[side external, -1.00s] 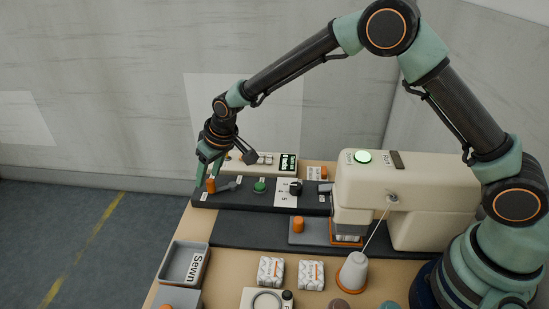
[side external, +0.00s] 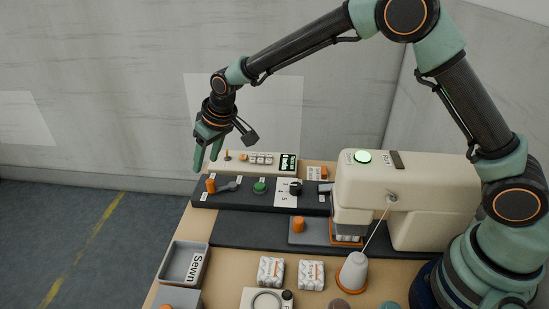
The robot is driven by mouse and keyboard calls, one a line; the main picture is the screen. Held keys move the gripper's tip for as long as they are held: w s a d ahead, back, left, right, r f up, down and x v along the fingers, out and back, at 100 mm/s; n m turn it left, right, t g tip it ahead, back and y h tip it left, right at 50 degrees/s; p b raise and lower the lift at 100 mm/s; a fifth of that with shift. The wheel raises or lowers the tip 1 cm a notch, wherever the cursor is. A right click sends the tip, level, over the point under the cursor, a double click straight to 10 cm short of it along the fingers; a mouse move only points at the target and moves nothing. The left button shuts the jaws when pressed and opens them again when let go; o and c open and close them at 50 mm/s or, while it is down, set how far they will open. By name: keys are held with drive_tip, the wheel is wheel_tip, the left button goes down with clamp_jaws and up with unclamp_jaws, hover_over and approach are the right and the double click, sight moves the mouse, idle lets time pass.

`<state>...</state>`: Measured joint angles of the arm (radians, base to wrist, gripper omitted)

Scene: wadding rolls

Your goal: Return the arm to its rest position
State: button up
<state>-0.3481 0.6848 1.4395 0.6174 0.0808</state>
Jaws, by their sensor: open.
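My gripper (side external: 206,158) hangs in the air at the left, fingers pointing down. It is open, with nothing visible between its green fingers. It is above the left end of the dark control panel (side external: 225,198), clear of the orange knob (side external: 211,185) there. My arm arches from the base at the right across the top of the view.
The panel also bears a green button (side external: 260,187) and a black knob (side external: 295,187). A cream machine (side external: 430,190) with a lit green button stands right of it. A grey bin (side external: 170,263) marked "Sewn", two wrapped rolls (side external: 271,270) and a thread cone (side external: 352,272) are in front.

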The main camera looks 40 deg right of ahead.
drive_tip(key=s+d+r+m, duration=0.1)
drive_tip(key=s+d+r, duration=0.9)
drive_tip(key=d+r, duration=0.25)
drive_tip(key=s+d, duration=0.2)
drive_tip(key=s, duration=0.3)
drive_tip(key=s+d+m+h, duration=0.1)
drive_tip(key=s+d, duration=0.1)
drive_tip(key=s, duration=0.3)
drive_tip(key=s+d+r+m+t, duration=0.1)
drive_tip(key=s+d, duration=0.2)
drive_tip(key=s, duration=0.2)
drive_tip(key=shift+s+h, duration=0.25)
drive_tip(key=shift+h, duration=0.05)
drive_tip(key=shift+r, duration=0.1)
